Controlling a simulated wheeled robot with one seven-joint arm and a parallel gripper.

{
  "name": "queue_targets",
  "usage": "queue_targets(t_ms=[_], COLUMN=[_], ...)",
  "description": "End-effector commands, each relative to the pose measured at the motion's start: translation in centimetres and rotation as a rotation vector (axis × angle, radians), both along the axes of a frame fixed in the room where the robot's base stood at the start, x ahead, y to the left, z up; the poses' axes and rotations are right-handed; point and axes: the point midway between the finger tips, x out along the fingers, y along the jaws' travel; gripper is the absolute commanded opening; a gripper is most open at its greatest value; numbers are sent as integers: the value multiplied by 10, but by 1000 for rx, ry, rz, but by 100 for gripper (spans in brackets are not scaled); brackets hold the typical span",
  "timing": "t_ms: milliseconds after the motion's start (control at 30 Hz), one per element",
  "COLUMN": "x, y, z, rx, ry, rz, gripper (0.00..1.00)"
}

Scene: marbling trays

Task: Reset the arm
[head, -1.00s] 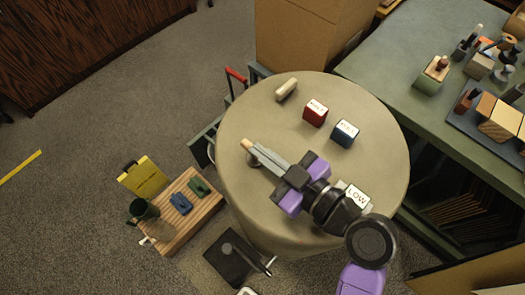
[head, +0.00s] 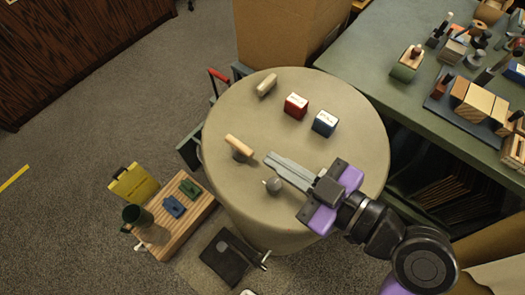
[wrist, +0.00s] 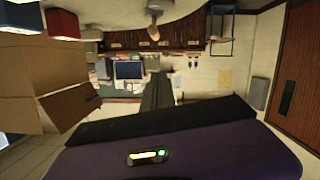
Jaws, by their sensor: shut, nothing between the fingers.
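My gripper (head: 268,161) is shut and empty above the round table (head: 225,115), its grey fingers together and pointing left. A tool with a light wooden handle and a dark lower part (head: 239,146) stands on the table just left of the fingertips, with a gap in the picture. A small grey knob-like piece (head: 273,186) shows just below the fingers. In the wrist view my fingers (wrist: 157,90) point away, and the wooden-handled tool (wrist: 153,28) shows beyond them.
A red box (head: 296,105), a blue box (head: 324,123) and a cream block (head: 267,84) stand on the table's far side. A green bench (head: 370,60) with several blocks is at right. A slatted wooden board (head: 185,220) lies lower left.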

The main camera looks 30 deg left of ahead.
Motion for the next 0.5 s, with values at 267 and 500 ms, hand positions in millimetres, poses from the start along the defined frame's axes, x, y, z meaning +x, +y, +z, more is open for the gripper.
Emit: queue_targets(t_ms=[267, 500], x=[-2, 9], y=[-8, -8], z=[2, 8], rx=[0, 32], ry=[0, 52], rz=[1, -54], gripper=[0, 0])
